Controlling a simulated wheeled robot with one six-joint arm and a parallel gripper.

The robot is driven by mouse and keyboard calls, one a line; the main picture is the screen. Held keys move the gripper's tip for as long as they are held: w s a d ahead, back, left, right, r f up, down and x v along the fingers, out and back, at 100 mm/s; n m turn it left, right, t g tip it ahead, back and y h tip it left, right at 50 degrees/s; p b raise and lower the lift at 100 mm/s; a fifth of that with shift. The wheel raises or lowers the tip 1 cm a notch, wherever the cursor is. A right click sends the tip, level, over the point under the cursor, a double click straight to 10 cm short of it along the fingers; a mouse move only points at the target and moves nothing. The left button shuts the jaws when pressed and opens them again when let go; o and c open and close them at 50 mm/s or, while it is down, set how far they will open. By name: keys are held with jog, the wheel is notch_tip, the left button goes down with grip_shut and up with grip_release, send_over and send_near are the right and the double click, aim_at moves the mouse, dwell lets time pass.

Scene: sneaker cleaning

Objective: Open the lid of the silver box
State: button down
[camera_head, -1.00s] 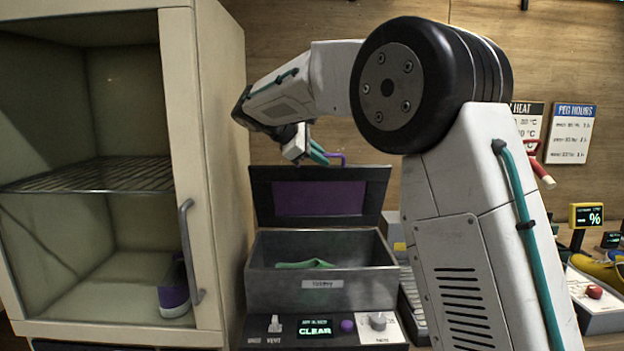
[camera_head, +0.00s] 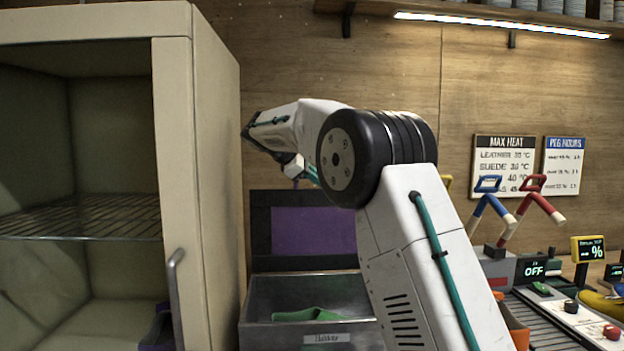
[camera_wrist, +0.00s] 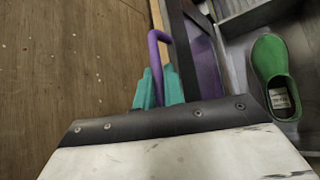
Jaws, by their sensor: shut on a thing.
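The silver box (camera_head: 258,300) stands at lower centre in the head view, its top open. Its dark-framed lid (camera_head: 262,197) with a purple inner panel stands raised at the back. A green shoe (camera_head: 307,314) lies inside; it also shows in the wrist view (camera_wrist: 270,70). My gripper (camera_head: 312,178) is above the lid's top edge, partly hidden by my arm. In the wrist view its teal fingers (camera_wrist: 158,90) are shut on the purple handle (camera_wrist: 156,42) beside the lid (camera_wrist: 202,55).
A cream cabinet (camera_head: 210,150) with a wire shelf (camera_head: 85,218) and grey door handle (camera_head: 175,300) stands close on the left. A wooden wall (camera_head: 280,60) is behind. Displays, coloured pegs and a small red-buttoned panel (camera_head: 590,322) are at right.

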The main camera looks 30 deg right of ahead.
jog(key=shift+s+d, duration=0.1)
jog(key=shift+d, duration=0.05)
jog(key=c, duration=1.5)
grip_release()
jog(key=shift+f, duration=0.1)
jog(key=shift+a, duration=0.2)
jog(key=shift+a+r, duration=0.1)
jog(key=shift+r, duration=0.4)
jog(key=r, duration=0.3)
jog(key=shift+s, duration=0.25)
jog(key=s+a+r, duration=0.1)
jog(key=s+a, duration=0.2)
jog(key=s, duration=1.2)
jog(key=shift+r, duration=0.25)
